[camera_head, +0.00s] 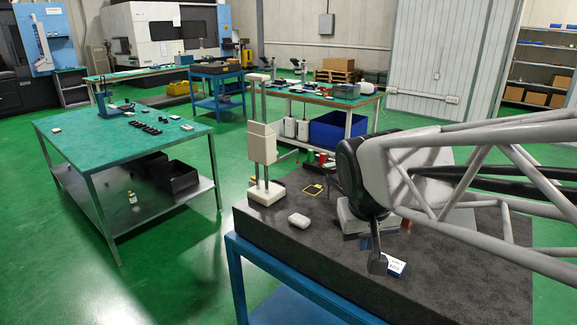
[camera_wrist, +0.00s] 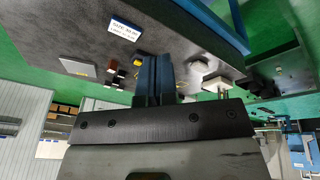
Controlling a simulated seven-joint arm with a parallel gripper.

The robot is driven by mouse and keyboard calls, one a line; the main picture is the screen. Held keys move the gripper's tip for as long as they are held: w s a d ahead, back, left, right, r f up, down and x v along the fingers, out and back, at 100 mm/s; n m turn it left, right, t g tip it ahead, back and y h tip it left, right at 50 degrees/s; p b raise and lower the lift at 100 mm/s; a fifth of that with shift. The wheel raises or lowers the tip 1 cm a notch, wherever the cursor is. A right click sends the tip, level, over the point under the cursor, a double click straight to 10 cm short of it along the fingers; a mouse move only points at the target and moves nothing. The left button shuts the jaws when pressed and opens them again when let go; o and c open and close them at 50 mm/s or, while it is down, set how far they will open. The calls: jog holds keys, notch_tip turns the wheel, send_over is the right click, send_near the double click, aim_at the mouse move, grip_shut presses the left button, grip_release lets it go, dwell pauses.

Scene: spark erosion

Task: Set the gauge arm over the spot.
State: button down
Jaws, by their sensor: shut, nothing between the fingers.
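A beige upright gauge (camera_head: 262,143) with two posts and a sliding head stands on a white base (camera_head: 266,193) at the left of the dark granite plate. My gripper (camera_head: 377,264) is shut and empty, pointing down near the plate's front right, apart from the gauge. Its closed fingers also show in the wrist view (camera_wrist: 154,78).
A white rounded object (camera_head: 299,220) lies on the plate (camera_head: 270,235) between gauge and gripper. A blue-and-white label (camera_head: 396,267) is just right of my fingers; it also shows in the wrist view (camera_wrist: 125,28). Small red (camera_head: 323,158) and green pieces stand farther back.

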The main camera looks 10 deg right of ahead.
jog(key=w+a+t+h, duration=0.1)
jog(key=w+a, duration=0.2)
jog(key=w, duration=1.7)
jog(key=w+a+n+t+h, duration=0.1)
jog(key=w+a, duration=0.3)
jog(key=w, duration=1.5)
jog(key=shift+w+a+r+t+h, duration=0.25)
jog(key=shift+w+t+h, duration=0.15)
jog(key=shift+h, duration=0.3)
jog(key=shift+d+f, duration=0.1)
jog(key=w+d+f, duration=0.5)
jog(key=d+f, duration=0.2)
jog(key=shift+d+f, duration=0.35)
jog(key=shift+f, duration=0.05)
jog(key=shift+w, duration=0.1)
jog(key=shift+d, duration=0.15)
